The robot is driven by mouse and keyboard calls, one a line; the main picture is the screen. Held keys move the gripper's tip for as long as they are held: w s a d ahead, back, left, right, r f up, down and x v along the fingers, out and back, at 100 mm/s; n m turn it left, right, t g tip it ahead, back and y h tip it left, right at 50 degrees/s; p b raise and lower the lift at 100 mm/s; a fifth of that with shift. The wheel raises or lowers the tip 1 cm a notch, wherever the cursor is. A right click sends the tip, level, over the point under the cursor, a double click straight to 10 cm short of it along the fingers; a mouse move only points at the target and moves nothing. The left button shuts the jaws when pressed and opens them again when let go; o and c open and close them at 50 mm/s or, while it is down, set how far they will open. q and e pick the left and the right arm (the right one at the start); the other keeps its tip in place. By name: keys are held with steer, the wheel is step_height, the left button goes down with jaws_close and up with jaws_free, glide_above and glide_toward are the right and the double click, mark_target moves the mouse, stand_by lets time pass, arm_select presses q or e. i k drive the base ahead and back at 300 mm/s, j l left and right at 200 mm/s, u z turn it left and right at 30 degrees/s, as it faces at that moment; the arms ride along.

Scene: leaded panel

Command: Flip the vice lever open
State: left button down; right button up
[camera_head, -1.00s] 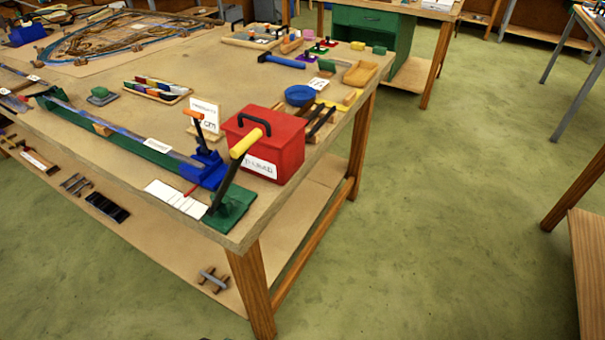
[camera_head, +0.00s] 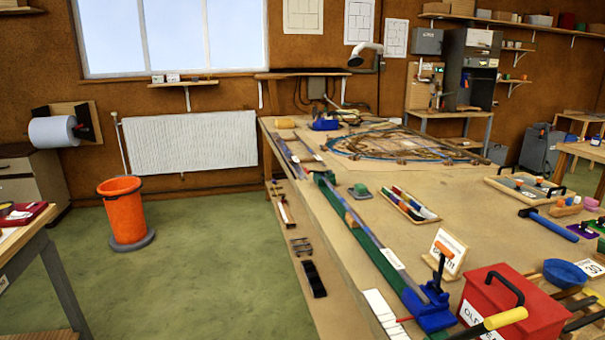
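A blue vice (camera_head: 432,313) sits at the near end of a long green rail (camera_head: 368,245) on the workbench. Its dark lever with an orange grip (camera_head: 444,250) stands roughly upright above it.
The workbench (camera_head: 470,205) also holds a red toolbox (camera_head: 512,303), a white sign (camera_head: 446,252), a pen tray (camera_head: 409,204) and a leaded panel (camera_head: 405,143). An orange bucket (camera_head: 124,212) stands on the left floor. The green floor (camera_head: 210,270) between the tables is clear.

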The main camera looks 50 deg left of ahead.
mark_target(321, 173)
steer(key=u, duration=1.55)
steer(key=i+j+z, duration=0.15)
steer(key=z, duration=0.2)
steer(key=i+j+z, duration=0.2)
steer(key=z, duration=0.2)
steer(key=i+j+z, duration=0.1)
steer(key=j, duration=0.2)
steer(key=i+j+z, duration=0.2)
steer(key=i+j, duration=0.15)
steer(key=j, duration=0.25)
steer(key=i+j, duration=0.15)
steer(key=j, duration=0.25)
steer(key=i+j, duration=0.15)
steer(key=j, duration=0.2)
steer(key=i+j, duration=0.2)
steer(key=j, duration=0.2)
steer(key=i+j, duration=0.15)
steer(key=j, duration=0.2)
steer(key=i+j+z, duration=0.1)
steer(key=j, duration=0.3)
steer(key=i+j, duration=0.2)
steer(key=j, duration=0.15)
